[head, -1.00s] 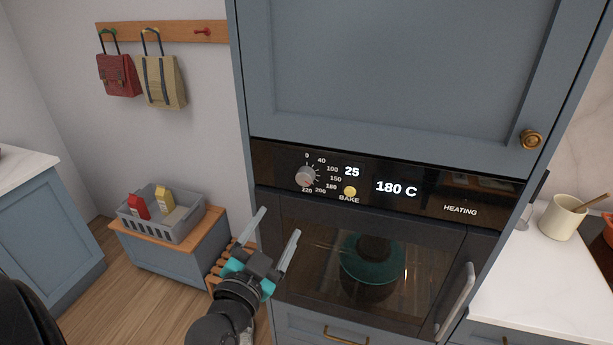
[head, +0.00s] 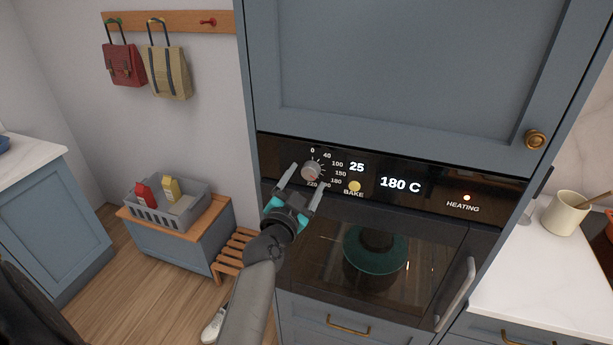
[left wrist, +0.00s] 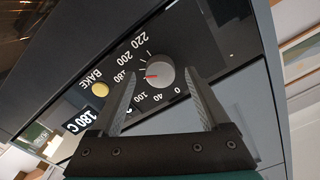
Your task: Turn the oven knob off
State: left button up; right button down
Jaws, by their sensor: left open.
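The oven knob (head: 312,171) is a small round grey knob at the left of the black oven panel, with a number scale around it. In the left wrist view the knob (left wrist: 160,78) has a red mark pointing toward the 180 side of the scale. My left gripper (head: 307,175) is open, its two fingers reaching up on either side of the knob in the head view. In the left wrist view the fingers (left wrist: 147,74) also flank the knob; contact cannot be told. The display (head: 400,184) reads 180 C, with 25 above BAKE. My right gripper is not in view.
A yellow BAKE button (head: 354,186) sits right of the knob. The oven door (head: 400,285) below is shut, with a teal pot (head: 374,255) behind its glass. A heating light (head: 466,198) glows. A bench with a grey basket (head: 166,214) stands at left.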

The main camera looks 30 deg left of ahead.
pick_arm(q)
jog(key=shift+w+a, duration=0.15)
jog(key=shift+w, duration=0.5)
grip_shut()
dwell(0.4)
